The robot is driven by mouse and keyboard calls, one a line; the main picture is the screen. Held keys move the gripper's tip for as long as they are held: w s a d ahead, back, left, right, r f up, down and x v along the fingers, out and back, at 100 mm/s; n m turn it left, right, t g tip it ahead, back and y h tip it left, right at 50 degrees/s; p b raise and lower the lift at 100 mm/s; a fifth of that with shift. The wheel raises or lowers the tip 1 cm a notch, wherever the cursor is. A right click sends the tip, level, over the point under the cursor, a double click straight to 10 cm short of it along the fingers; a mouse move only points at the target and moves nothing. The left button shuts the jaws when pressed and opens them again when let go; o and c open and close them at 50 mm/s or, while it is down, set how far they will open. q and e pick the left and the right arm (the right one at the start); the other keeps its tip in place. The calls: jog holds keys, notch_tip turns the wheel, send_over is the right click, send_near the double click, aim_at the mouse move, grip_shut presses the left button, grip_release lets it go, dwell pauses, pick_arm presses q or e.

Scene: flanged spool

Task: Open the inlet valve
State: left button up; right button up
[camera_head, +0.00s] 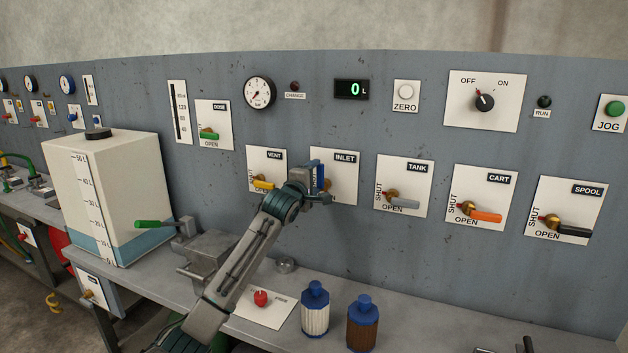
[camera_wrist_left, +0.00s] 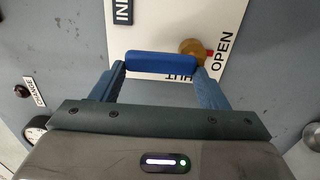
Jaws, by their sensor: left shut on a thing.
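The inlet valve plate (camera_head: 345,188) is on the grey panel, labelled INLET at its top. My left gripper (camera_head: 318,178) is in front of it, shut on the valve's blue handle (camera_wrist_left: 160,64), with one finger at each end in the left wrist view. The handle stands upright on the panel, pointing up from its brass hub (camera_wrist_left: 192,47). A red mark (camera_wrist_left: 209,54) on the hub's far side faces the word OPEN. My right gripper is not in view.
The vent valve (camera_head: 263,184), with a yellow handle, is close on the left. The tank valve (camera_head: 404,202), with a grey handle, is on the right. Below, a blue-capped white bottle (camera_head: 315,315) and brown bottle (camera_head: 362,327) stand on the bench.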

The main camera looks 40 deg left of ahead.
pick_arm(q)
jog(key=o, duration=1.4)
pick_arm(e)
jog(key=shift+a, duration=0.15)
pick_arm(q)
jog(key=shift+b+v, duration=1.95)
jog(key=shift+v, duration=3.45)
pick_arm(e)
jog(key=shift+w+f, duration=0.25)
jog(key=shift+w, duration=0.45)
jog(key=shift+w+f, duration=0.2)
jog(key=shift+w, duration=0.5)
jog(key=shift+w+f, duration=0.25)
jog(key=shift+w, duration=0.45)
pick_arm(q)
jog(key=shift+a, duration=0.1)
